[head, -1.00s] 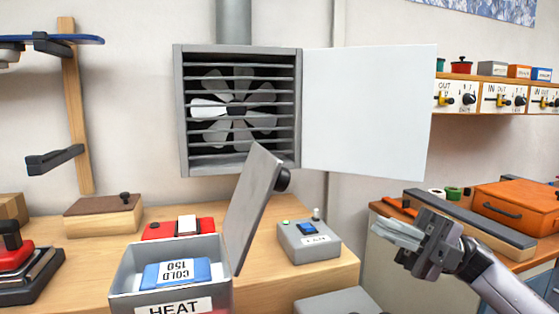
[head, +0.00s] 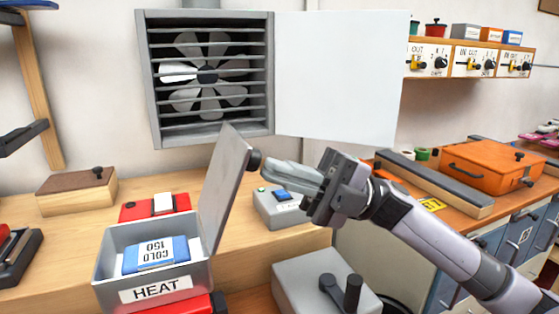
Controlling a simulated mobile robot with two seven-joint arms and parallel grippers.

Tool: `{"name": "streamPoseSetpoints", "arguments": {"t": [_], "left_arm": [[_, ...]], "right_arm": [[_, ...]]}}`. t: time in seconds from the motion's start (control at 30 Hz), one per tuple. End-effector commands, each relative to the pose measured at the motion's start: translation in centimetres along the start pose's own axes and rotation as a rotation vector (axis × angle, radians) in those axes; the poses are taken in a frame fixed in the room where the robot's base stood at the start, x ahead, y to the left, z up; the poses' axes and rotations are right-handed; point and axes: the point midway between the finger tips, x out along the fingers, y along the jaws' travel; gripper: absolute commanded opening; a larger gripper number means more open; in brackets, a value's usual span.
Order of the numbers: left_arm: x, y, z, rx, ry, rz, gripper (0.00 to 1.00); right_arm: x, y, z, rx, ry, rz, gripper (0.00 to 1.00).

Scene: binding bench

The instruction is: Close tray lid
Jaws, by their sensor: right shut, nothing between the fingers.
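The grey metal tray (head: 105,265) labelled HEAT stands open on the wooden bench at the lower left. A blue block marked COLD 150 (head: 160,254) lies inside it. The tray lid (head: 226,185) stands up from the tray's right side, leaning slightly right, with a dark round knob (head: 255,160) on its outer face near the top. My right gripper (head: 268,172) is shut and empty. Its fingertips point left, just to the right of the knob; I cannot tell whether they touch it. My left gripper is not in view.
A grey unit with a dark crank (head: 318,278) stands in front, below my right arm. A fan housing (head: 205,75) with an open white door (head: 338,80) is on the wall above.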

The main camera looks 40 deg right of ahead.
Motion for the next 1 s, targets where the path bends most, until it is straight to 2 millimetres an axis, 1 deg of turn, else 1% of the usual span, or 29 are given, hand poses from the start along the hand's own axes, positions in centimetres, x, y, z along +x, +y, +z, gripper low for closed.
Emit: {"name": "streamPoseSetpoints", "arguments": {"t": [0.03, 0.13, 0.57, 0.77, 1.0], "left_arm": [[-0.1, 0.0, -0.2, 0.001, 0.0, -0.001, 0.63], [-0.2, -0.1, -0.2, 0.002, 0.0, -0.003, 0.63], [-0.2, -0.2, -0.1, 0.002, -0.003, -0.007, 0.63], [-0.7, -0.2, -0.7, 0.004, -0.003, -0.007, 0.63], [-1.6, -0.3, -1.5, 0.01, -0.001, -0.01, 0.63]], "right_arm": [[0.4, 0.2, 0.0, -0.001, 0.001, 0.001, 0.0], [0.8, 0.1, 0.0, 0.0, 0.001, 0.001, 0.0], [0.9, 0.0, 0.0, 0.0, 0.0, -0.002, 0.0], [1.4, 0.5, 0.0, -0.002, 0.001, -0.038, 0.0], [2.2, 1.0, 0.0, -0.002, 0.001, -0.119, 0.0]]}}
